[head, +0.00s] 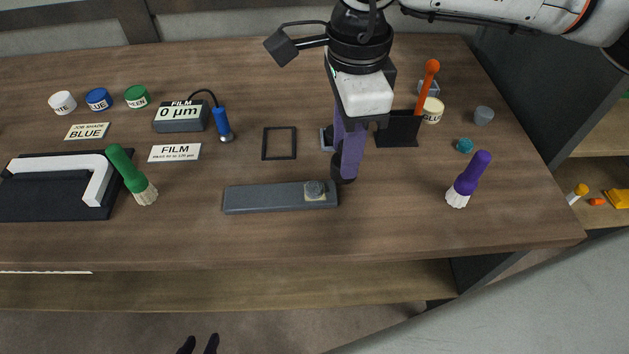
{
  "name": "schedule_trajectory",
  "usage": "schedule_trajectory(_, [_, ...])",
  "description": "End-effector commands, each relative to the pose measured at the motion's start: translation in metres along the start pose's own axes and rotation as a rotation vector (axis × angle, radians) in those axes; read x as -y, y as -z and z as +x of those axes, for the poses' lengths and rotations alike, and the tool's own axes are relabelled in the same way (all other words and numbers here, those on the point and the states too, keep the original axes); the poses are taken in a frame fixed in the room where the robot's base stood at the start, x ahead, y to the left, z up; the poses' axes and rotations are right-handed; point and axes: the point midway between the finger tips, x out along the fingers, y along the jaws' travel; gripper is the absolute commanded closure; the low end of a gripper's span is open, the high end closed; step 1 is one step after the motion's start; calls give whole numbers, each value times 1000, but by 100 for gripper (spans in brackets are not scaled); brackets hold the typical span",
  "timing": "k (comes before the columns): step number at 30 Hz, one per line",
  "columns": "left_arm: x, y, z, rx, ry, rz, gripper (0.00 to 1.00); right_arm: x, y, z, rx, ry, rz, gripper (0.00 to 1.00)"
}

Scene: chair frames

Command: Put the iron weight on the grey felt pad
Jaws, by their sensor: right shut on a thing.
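My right gripper (346,172), with purple fingers, reaches down over the middle of the table. It is shut on a small dark piece (343,175), which looks like the iron weight and is mostly hidden by the fingers. I cannot tell whether the piece touches the table. A small grey square (326,140), likely the grey felt pad, shows just behind the fingers, largely covered by them. Two dark fingertips of my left gripper (199,345) show apart at the bottom edge, in front of the table and empty.
A grey bar (262,198) with a dark knob (315,188) on a beige patch lies just in front. A black frame (279,157) lies left, a black holder (398,128) right. Green (126,170) and purple (470,177) brushes stand at either side. The front strip is clear.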

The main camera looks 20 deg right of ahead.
Motion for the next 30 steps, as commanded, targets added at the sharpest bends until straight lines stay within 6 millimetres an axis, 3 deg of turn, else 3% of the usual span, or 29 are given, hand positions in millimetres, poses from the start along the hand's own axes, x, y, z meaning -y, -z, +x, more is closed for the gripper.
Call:
schedule_trajectory(12, [1,6,-6,-1,2,0,69,10,-30,-41,2,0,1064,100])
schedule_trajectory(18, [1,10,-8,-4,3,1,69,11,-40,-55,1,-2,1464,100])
schedule_trajectory(25, [2,12,-8,-6,3,2,69,12,-45,-58,-2,-3,1668,100])
schedule_trajectory(30, [1,14,-11,-5,3,2,69,11,-44,-31,-7,-5,1686,100])
